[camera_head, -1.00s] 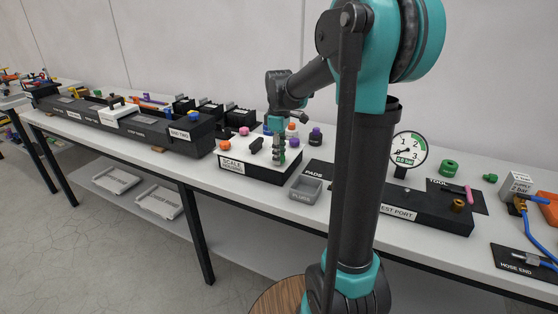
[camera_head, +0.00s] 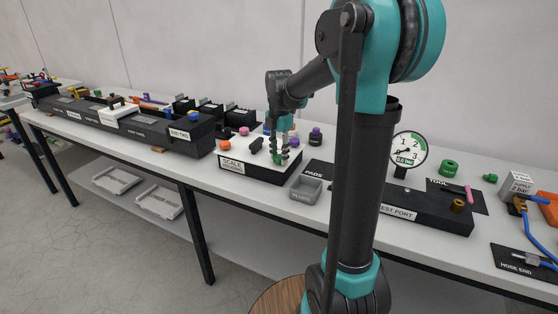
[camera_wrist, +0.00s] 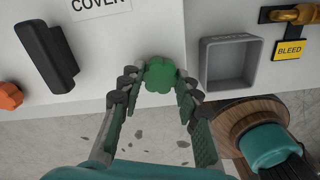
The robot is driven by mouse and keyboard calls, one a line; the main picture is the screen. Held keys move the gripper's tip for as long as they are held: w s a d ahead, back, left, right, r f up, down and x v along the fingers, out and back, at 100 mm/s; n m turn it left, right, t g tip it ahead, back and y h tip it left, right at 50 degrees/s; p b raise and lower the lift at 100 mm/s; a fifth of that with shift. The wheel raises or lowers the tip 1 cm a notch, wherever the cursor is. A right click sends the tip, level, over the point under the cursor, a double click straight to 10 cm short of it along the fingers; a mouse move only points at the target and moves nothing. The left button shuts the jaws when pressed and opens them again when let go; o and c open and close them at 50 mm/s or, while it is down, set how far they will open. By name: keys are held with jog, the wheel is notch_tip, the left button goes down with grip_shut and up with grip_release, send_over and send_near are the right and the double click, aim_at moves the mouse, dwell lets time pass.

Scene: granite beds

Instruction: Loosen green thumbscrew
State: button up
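The green thumbscrew (camera_wrist: 160,75) is a lobed knob at the edge of the white cover in the wrist view. My gripper (camera_wrist: 159,84) is open, with one finger on each side of the knob. The right fingertip is very close to the knob or touching it; a small gap shows on the left. In the head view my gripper (camera_head: 281,156) is down at the white-topped scale box (camera_head: 236,159), and the green thumbscrew cannot be told apart from the fingers there.
A black handle (camera_wrist: 47,56) and an orange knob (camera_wrist: 10,96) lie left of the thumbscrew. A grey square tray (camera_wrist: 230,64) stands to the right, beside the brass bleed valve (camera_wrist: 294,14). A purple knob (camera_head: 295,142) is close to my gripper.

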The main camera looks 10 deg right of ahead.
aim_at(279, 156)
jog(key=o, duration=0.4)
jog(key=shift+r, duration=3)
